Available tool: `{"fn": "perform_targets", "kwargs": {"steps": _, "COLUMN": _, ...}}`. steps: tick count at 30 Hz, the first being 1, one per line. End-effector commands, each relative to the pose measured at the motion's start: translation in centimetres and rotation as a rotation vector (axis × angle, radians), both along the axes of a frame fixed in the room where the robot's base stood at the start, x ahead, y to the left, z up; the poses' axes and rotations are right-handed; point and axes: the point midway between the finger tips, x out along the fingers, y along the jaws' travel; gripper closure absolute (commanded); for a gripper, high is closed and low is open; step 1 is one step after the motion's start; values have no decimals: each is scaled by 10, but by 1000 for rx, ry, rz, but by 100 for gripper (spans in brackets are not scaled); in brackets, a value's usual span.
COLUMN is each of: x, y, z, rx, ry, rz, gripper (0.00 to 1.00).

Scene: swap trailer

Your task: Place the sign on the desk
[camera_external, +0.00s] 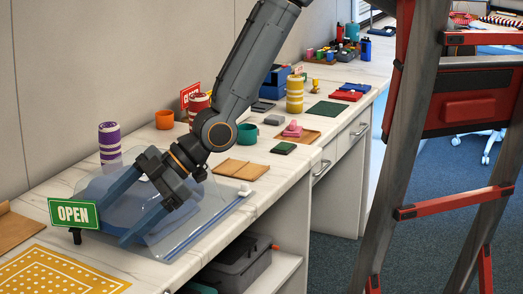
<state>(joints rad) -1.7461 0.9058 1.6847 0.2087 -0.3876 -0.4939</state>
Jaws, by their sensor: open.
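The green sign (73,213) with the white word OPEN stands upright on the white marbled desk (200,249), near its left part, on small dark feet. My gripper (105,218) reaches down to the left from the arm, its two blue fingers spread apart. The fingertips are close to the sign's right side; I cannot tell whether they touch it. Nothing is seen held between the fingers. A clear curved sheet with a blue base (180,245) lies on the desk under and around my gripper, which partly hides it.
A purple striped cylinder (109,143) stands behind my gripper. A yellow dotted mat (62,276) lies in front of the sign. An orange cup (165,119), teal mug (247,133) and brown folder (241,169) lie further right. A ladder (400,150) stands before the desk at right.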

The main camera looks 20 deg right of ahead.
Motion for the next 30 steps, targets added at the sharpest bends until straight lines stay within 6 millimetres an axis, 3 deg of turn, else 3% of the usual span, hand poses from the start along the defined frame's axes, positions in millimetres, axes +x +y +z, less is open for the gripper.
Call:
{"fn": "perform_targets", "kwargs": {"steps": 1, "x": -23, "y": 1, "z": 8, "rx": -30, "ry": -70, "rz": 116, "gripper": 22}}
{"fn": "perform_targets", "kwargs": {"steps": 3, "x": -33, "y": -3, "z": 1, "rx": -94, "ry": -191, "rz": 265, "gripper": 22}}
{"fn": "perform_targets", "kwargs": {"steps": 8, "x": -25, "y": -13, "z": -8, "rx": -240, "ry": -522, "rz": 566, "gripper": 22}}
{"fn": "perform_targets", "kwargs": {"steps": 13, "x": 21, "y": -11, "z": 3, "rx": -394, "ry": -920, "rz": 795, "gripper": 22}}
{"fn": "perform_targets", "kwargs": {"steps": 21, "x": 99, "y": 9, "z": 52, "rx": -607, "ry": -1435, "rz": 942, "gripper": 22}}
{"fn": "perform_targets", "kwargs": {"steps": 23, "x": 110, "y": 10, "z": 47, "rx": -674, "ry": -1568, "rz": 1010, "gripper": 22}}
{"fn": "perform_targets", "kwargs": {"steps": 30, "x": 123, "y": -2, "z": -14, "rx": -1006, "ry": -2092, "rz": 1442, "gripper": 22}}
